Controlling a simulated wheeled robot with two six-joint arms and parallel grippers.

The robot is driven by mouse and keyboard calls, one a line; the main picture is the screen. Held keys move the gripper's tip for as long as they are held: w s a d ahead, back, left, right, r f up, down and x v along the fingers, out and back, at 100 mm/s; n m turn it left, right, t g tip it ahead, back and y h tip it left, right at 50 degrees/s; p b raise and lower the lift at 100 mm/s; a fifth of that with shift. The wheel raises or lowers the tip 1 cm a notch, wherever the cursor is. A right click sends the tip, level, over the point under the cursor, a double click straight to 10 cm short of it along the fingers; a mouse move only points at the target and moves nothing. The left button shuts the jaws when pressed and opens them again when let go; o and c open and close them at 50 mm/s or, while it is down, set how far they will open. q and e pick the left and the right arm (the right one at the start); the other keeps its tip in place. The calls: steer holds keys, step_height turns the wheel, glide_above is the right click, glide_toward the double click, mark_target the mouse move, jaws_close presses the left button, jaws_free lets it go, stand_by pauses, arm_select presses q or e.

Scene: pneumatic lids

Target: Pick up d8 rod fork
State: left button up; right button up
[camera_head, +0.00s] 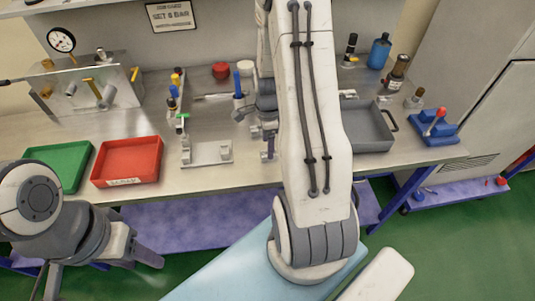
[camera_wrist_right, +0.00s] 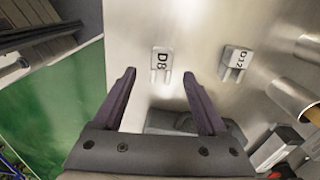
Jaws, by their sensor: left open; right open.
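The D8 rod fork (camera_wrist_right: 161,61) is a small grey metal block with black "D8" lettering and two prongs. In the right wrist view it lies on the steel bench top (camera_wrist_right: 205,20), just ahead of and between my fingertips. My right gripper (camera_wrist_right: 160,75) is open and empty, with one finger on each side of the line to the fork. A similar block marked D12 (camera_wrist_right: 236,62) lies to its right, outside the jaws. In the head view I cannot make out the fork near my right gripper (camera_head: 266,140). My left gripper (camera_head: 140,256) is open and empty, in front of the bench.
A red tray (camera_head: 128,180) and a green tray (camera_head: 58,184) stand at the bench's front left. A grey tray (camera_head: 386,130) is right of my right arm. A metal fixture (camera_head: 207,154) stands left of my right gripper.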

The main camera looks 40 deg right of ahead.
steer(key=shift+w+f+p, duration=0.15)
steer(key=shift+f+p, duration=0.25)
steer(key=shift+f, duration=1.5)
jaws_close()
steer(key=shift+r, duration=0.1)
